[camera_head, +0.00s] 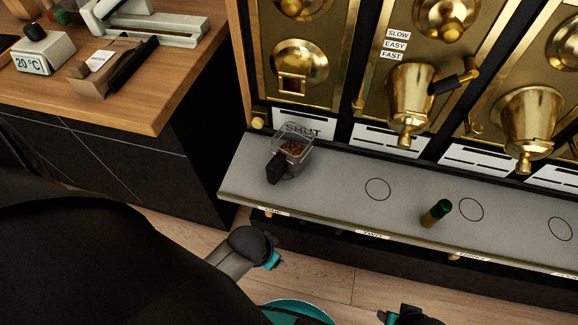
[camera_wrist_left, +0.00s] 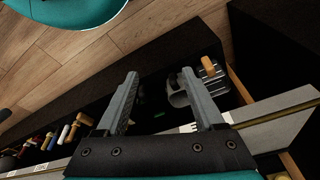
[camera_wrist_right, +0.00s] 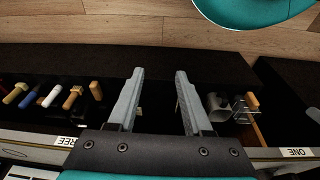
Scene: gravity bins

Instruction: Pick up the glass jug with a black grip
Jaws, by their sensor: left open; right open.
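The glass jug (camera_head: 296,150) is a small clear, square-sided vessel with brown contents and a black grip (camera_head: 276,170) on its near left side. It stands upright on the left end of the grey shelf (camera_head: 335,195), below the first brass bin. My left gripper (camera_wrist_left: 157,84) is open with nothing between its fingers. In the head view its arm end (camera_head: 250,246) is below and in front of the shelf, apart from the jug. My right gripper (camera_wrist_right: 158,74) is open and empty. In the head view part of that arm shows at the bottom edge. Neither wrist view shows the jug.
Brass bins (camera_head: 410,105) with spouts hang above. A wooden counter (camera_head: 130,95) stands at left. Below the shelf are several coloured handles (camera_wrist_right: 52,96) and a grey cup (camera_wrist_right: 218,106).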

